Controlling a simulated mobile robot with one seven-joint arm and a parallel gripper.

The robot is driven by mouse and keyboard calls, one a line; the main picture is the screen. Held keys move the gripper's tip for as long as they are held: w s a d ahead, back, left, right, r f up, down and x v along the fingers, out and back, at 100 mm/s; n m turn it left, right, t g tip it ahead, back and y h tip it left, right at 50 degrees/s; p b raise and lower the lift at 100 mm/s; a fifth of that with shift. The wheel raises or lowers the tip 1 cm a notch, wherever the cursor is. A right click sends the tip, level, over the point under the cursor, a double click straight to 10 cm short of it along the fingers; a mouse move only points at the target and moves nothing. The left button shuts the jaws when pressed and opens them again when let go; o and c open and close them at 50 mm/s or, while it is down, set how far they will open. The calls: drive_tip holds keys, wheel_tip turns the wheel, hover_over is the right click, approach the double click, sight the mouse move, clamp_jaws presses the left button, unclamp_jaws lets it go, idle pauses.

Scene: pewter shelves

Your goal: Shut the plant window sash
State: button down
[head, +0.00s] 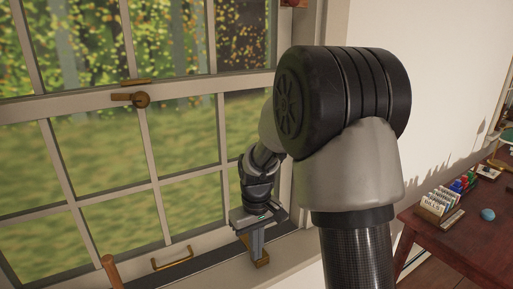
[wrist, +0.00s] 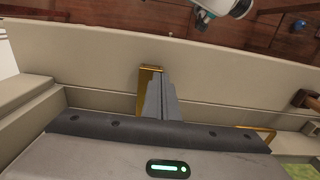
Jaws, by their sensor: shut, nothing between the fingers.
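The plant window sash (head: 180,200) is a pale, multi-paned frame low in the window in the head view. Its bottom rail carries a brass pull (head: 172,258) at left and a second brass pull (head: 258,262) at right. A brass latch (head: 138,99) sits on the meeting rail. My gripper (head: 257,248) points down with its fingers shut and empty, at the right pull. In the wrist view the fingers (wrist: 157,98) overlap that pull (wrist: 148,75); I cannot tell whether they touch it. Another brass pull (wrist: 268,137) shows at right. My arm hides the window's right side.
A dark strip (head: 200,266) runs below the rail, above the pale sill. A wooden handle (head: 112,272) stands at lower left; a hammer-like tool (wrist: 305,99) shows in the wrist view. A wooden desk (head: 460,245) at right bears a card rack (head: 440,198) and a blue ball (head: 488,214).

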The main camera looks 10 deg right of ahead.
drive_tip(key=shift+s+f, duration=0.2)
drive_tip(key=shift+f, duration=0.3)
wheel_tip(320, 180, up, 15)
drive_tip(key=p, duration=0.5)
drive_tip(key=s+r+m+t+p, duration=0.3)
drive_tip(key=s+r+p, duration=0.7)
drive_tip(key=s+r, duration=1)
drive_tip(key=t, duration=0.2)
drive_tip(key=shift+d+r+t+p, duration=0.3)
drive_tip(key=shift+r+p, duration=0.1)
drive_tip(key=c, duration=2.5)
unclamp_jaws()
